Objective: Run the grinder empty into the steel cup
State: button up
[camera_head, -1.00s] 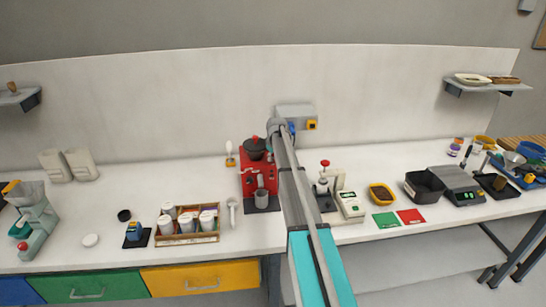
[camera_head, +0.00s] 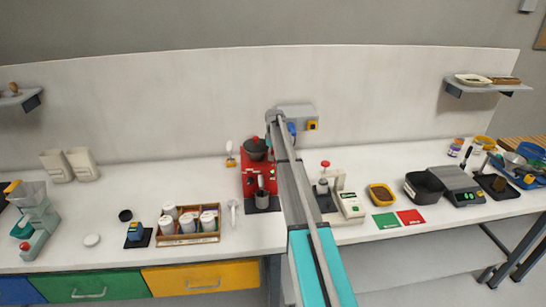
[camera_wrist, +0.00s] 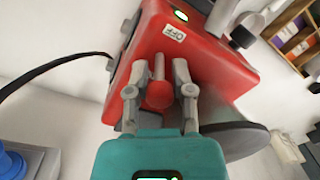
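The red grinder (camera_head: 250,180) with a dark round hopper (camera_head: 255,148) stands on the bench at centre. The steel cup (camera_head: 262,199) stands upright at its front; its inside cannot be seen. In the head view my arm hides the gripper and part of the grinder's right side.
A grey wall box (camera_head: 297,113) is behind the grinder. A tamping stand (camera_head: 335,190) is right of my arm. A wooden rack of white containers (camera_head: 188,224) and a white scoop (camera_head: 233,211) are left. A black cable (camera_wrist: 50,66) runs beside the grinder.

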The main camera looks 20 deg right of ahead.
jog(key=shift+o, duration=0.6)
jog(key=shift+s, duration=0.1)
jog(key=shift+s+a+t+h, duration=0.15)
jog(key=shift+s+t+h, duration=0.15)
jog(key=shift+t, duration=0.5)
jog(key=shift+s+a+f+t+h+b, duration=0.1)
jog(key=shift+s+t+h+b, duration=0.15)
jog(key=shift+t+b, duration=0.45)
jog(key=shift+s+f+t+h+b, duration=0.15)
jog(key=shift+s+t+b, duration=0.1)
jog(key=shift+t, duration=0.85)
jog(key=shift+r+p, duration=0.55)
jog(key=shift+r, duration=0.1)
jog(key=d+p+v, duration=0.1)
jog(key=p+v, duration=1.1)
jog(key=v, duration=0.1)
jog(key=s+a+f+g+b, duration=0.1)
jog(key=s+a+f+b, duration=0.3)
jog(key=s+a, duration=0.4)
jog(key=s+a+f+m+g+b, duration=0.1)
jog(key=s+a+f+b, duration=0.4)
jog(key=s+a, duration=0.4)
jog(key=shift+a+f+m+y, duration=0.3)
jog(key=shift+a+f, duration=0.05)
jog(key=shift+f, duration=0.4)
